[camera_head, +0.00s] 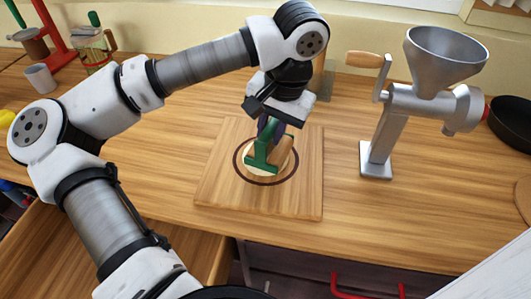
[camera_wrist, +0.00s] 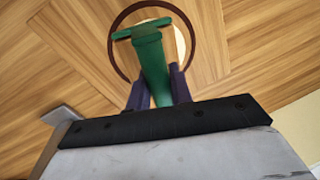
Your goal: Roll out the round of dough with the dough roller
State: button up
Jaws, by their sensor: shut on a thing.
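The pale round of dough (camera_head: 257,171) lies under the roller, inside a dark ring (camera_head: 240,175) on the wooden board (camera_head: 225,197). The dough also shows in the wrist view (camera_wrist: 180,42). The roller hides part of the dough, and I cannot tell whether they touch.
A metal grinder (camera_head: 385,120) with a funnel stands right of the board. A dark pan (camera_head: 512,122) is at the far right. A white cup (camera_head: 40,78) and a jar (camera_head: 93,45) stand at the back left. A drawer (camera_head: 185,250) is open at the front left.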

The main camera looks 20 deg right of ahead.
jog(key=shift+w+a+f+b, duration=0.15)
jog(key=shift+w+a+b, duration=0.2)
jog(key=shift+w+a, duration=0.85)
jog(key=shift+s, duration=0.1)
jog(key=shift+d, duration=0.1)
jog(key=shift+s+d, duration=1.7)
jog(key=shift+w+a, duration=0.1)
jog(key=shift+w+a+b, duration=0.55)
jog(key=shift+w+a, duration=1.25)
jog(key=shift+a, duration=0.05)
jog(key=shift+s+d, duration=2.05)
jog(key=shift+d, duration=0.05)
